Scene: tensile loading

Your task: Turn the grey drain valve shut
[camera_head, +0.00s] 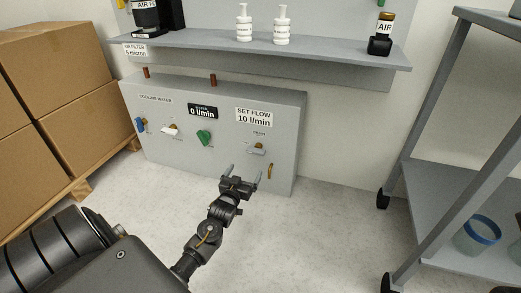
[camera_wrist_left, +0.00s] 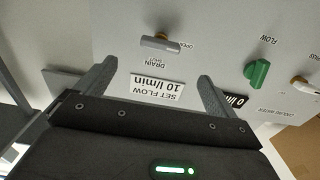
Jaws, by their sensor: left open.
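The grey drain valve (camera_head: 257,150) is on the front of the grey cooling-water panel (camera_head: 165,160), below the SET FLOW 10 l/min label. Its handle lies roughly level beside a brass stem. In the left wrist view the grey handle (camera_wrist_left: 160,44) shows upside down, near OPEN and DRAIN SHUT lettering. My left gripper (camera_head: 245,172) is in front of the panel, just below the valve in the head view. Its fingers (camera_wrist_left: 157,70) are spread and empty, with the handle beyond them, apart from both. My right gripper is not in view.
A green flow valve (camera_head: 204,137), a white-handled valve (camera_head: 170,130) and a blue one (camera_head: 140,125) sit left on the panel. The display (camera_head: 202,111) reads 0 l/min. Boxes (camera_head: 60,75) stand left, a grey cart (camera_head: 470,180) right. Floor between is clear.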

